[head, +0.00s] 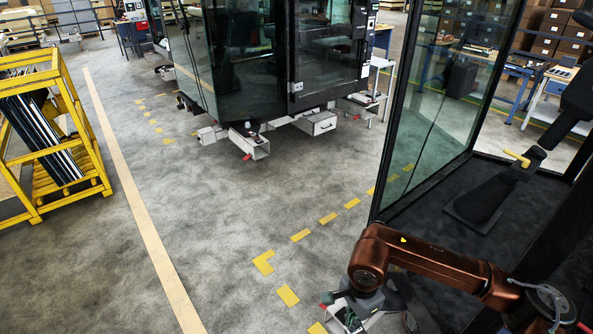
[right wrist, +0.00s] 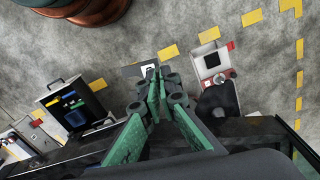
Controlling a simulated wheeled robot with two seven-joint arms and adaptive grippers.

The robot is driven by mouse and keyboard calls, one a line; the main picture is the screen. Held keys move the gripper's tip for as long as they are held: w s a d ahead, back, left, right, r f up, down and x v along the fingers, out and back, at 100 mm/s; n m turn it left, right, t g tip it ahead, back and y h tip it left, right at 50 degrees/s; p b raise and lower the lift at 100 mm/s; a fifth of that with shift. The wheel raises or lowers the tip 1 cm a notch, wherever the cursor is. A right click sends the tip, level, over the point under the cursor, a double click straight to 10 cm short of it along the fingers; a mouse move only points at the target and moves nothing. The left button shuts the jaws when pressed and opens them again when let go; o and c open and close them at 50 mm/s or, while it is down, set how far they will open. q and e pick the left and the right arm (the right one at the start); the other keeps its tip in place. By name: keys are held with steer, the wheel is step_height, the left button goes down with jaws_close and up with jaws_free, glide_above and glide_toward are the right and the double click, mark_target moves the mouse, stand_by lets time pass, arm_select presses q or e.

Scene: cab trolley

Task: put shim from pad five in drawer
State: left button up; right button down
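My right gripper (right wrist: 160,82) points down over the floor in the right wrist view. Its green fingers close together at the tips on a small thin grey-white plate, which looks like the shim (right wrist: 138,70). In the head view my right gripper (head: 352,318) is at the bottom, partly hidden by its own arm, beside white parts with a red tab. A white open box with red tabs (right wrist: 209,60) is right of the fingertips, apart from them. Which pad is number five, and which box is the drawer, I cannot tell. My left gripper is not in view.
A dark open case with coloured pieces (right wrist: 76,104) lies left of the fingers. A glazed cab frame (head: 385,150) stands beside my right arm. Another cab (head: 240,60) with white boxes (head: 317,123) stands further back. A yellow rack (head: 70,115) is at left. Floor between is clear.

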steer(key=s+d+f+n, duration=0.3)
steer(key=d+n, duration=0.3)
steer(key=n, duration=0.6)
steer(key=shift+s+d+f, duration=0.2)
steer(key=shift+d, duration=0.05)
